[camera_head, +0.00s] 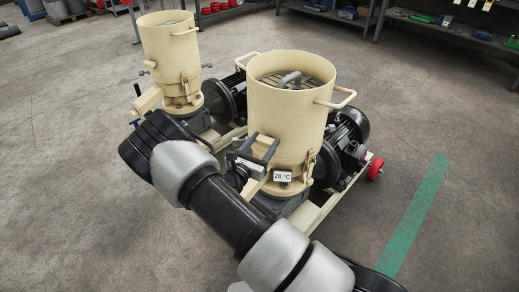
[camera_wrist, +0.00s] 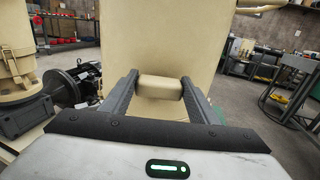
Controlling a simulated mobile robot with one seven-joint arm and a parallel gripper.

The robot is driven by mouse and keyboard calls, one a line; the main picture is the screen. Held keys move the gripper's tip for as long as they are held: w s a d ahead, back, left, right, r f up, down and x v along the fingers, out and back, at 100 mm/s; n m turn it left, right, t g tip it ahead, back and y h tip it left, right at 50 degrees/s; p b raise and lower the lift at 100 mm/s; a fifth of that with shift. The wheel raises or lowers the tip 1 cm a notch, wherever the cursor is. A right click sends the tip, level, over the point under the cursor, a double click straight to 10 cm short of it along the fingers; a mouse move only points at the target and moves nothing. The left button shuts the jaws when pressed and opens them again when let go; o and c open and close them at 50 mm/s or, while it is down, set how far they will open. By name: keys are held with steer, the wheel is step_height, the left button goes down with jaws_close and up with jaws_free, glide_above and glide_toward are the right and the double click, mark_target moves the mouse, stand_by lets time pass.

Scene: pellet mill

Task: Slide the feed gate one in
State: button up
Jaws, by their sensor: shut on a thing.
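The near pellet mill has a cream cylindrical hopper (camera_head: 287,125) with side handles and a grate inside its open top. My gripper (camera_head: 262,147) is at the hopper's lower front left, just above a small "20 °C" display (camera_head: 283,176). In the wrist view my gripper (camera_wrist: 160,88) is shut on a short cream block (camera_wrist: 160,87), which looks like the handle of the feed gate. The block sits across between the two dark fingers, in front of the cream hopper wall (camera_wrist: 165,40). How far the gate's plate reaches into the mill is hidden.
A second cream mill (camera_head: 171,55) stands behind to the left. A green floor stripe (camera_head: 415,215) runs at the right. Shelves (camera_head: 455,25) line the back; open floor lies between.

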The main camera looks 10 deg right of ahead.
steer(key=shift+w+d, duration=0.25)
steer(key=shift+w, duration=0.05)
steer(key=o, duration=1.5)
steer(key=v, duration=1.7)
steer(key=shift+s+p, duration=0.15)
steer(key=shift+p, duration=0.3)
steer(key=shift+a, duration=0.1)
